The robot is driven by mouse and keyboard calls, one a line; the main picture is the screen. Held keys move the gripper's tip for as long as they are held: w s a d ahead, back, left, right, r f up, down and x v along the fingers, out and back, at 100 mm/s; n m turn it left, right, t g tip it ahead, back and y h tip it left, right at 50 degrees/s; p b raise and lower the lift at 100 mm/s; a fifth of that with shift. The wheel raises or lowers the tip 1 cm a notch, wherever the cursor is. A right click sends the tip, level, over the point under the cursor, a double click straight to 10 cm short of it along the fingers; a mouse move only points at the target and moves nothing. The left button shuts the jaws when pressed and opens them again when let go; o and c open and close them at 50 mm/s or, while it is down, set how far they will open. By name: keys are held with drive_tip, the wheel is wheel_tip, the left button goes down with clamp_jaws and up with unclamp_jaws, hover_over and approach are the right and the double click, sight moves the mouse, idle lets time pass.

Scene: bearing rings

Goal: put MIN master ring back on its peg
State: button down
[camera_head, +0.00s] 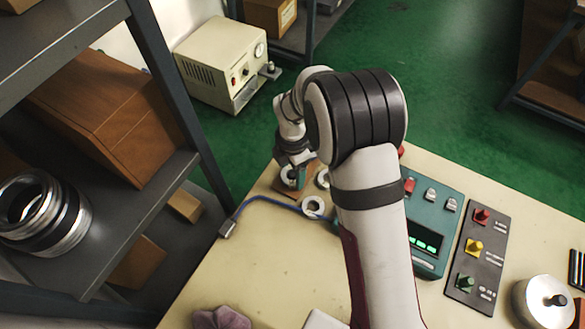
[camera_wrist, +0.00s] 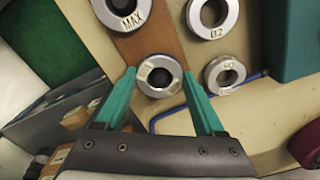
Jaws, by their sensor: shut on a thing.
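The MIN master ring (camera_wrist: 149,88) is a silvery ring with a dark bore and a pale label that I cannot read clearly in the wrist view. My gripper (camera_wrist: 159,74) has its two teal fingers shut on it, one on each side. The ring appears over the lower end of a brown wooden stand (camera_wrist: 152,42). A ring marked MAX (camera_wrist: 131,21) is at the stand's other end. In the head view, my gripper (camera_head: 292,177) is at the stand (camera_head: 283,190) near the bench's far left corner. I cannot see the peg, or tell whether the ring is around it.
A ring marked B2 (camera_wrist: 230,23) and another ring (camera_wrist: 213,79) lie right of the stand. A blue cable (camera_head: 268,198) runs close by. A teal device (camera_head: 432,215) and a dark panel with coloured knobs (camera_head: 477,250) stand right of my arm. The front left bench is mostly clear.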

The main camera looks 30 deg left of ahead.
unclamp_jaws()
drive_tip(key=shift+r, duration=3.65)
